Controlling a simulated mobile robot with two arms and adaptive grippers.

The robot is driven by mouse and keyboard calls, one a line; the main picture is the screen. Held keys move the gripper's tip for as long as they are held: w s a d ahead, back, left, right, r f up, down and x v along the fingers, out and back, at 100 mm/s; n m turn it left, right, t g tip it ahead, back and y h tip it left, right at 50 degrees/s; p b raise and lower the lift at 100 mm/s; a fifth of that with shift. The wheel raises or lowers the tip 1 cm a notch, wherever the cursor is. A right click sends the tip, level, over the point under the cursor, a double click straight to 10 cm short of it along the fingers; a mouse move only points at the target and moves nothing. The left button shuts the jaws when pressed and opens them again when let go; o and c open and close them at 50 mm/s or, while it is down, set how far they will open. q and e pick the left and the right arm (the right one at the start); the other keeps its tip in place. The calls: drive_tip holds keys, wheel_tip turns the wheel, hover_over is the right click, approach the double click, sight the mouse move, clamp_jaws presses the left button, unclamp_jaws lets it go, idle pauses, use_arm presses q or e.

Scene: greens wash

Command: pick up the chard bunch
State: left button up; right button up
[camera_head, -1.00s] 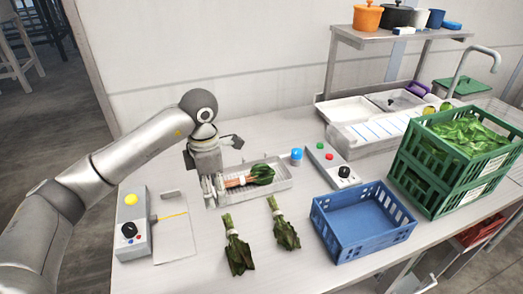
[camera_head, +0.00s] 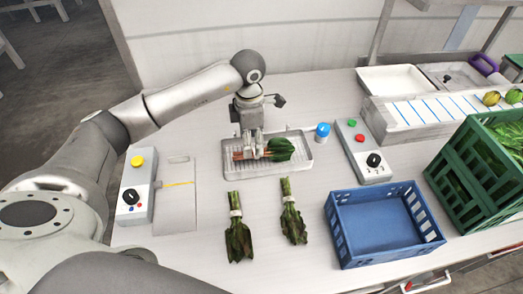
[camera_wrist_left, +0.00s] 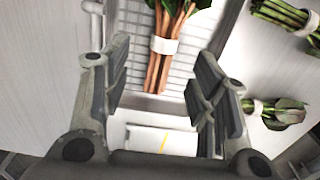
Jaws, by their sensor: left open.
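The chard bunch (camera_head: 281,149), with orange-red stems, dark green leaves and a pale band, lies in a shallow metal tray (camera_head: 262,174). My left gripper (camera_head: 252,154) points down over the stem end of the bunch, hiding part of the stems. In the left wrist view the fingers (camera_wrist_left: 158,68) are spread apart, with the banded stems of the chard bunch (camera_wrist_left: 160,62) ahead between them. Whether the fingers touch the stems cannot be told. My right gripper is not in view.
Two leafy green bunches (camera_head: 239,240) (camera_head: 292,222) lie on the counter in front of the tray. An empty blue crate (camera_head: 385,252) stands to the right. A blue-capped container (camera_head: 322,133) and a control box (camera_head: 362,155) are right of the tray; another box (camera_head: 137,195) is left.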

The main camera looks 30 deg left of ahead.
sight(266, 152)
use_arm(q)
wheel_tip(266, 152, down, 3)
drive_tip(key=shift+s+f+p, duration=0.15)
drive_tip(key=shift+f+p, duration=0.05)
drive_tip(key=shift+p, duration=0.5)
drive_tip(key=shift+f, duration=0.55)
drive_tip(key=shift+c, duration=1)
clamp_jaws()
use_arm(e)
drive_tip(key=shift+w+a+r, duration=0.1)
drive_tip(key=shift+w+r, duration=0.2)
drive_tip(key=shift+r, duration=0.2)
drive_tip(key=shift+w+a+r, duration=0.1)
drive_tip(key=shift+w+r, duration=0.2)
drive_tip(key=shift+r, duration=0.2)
use_arm(q)
drive_tip(key=shift+r, duration=0.15)
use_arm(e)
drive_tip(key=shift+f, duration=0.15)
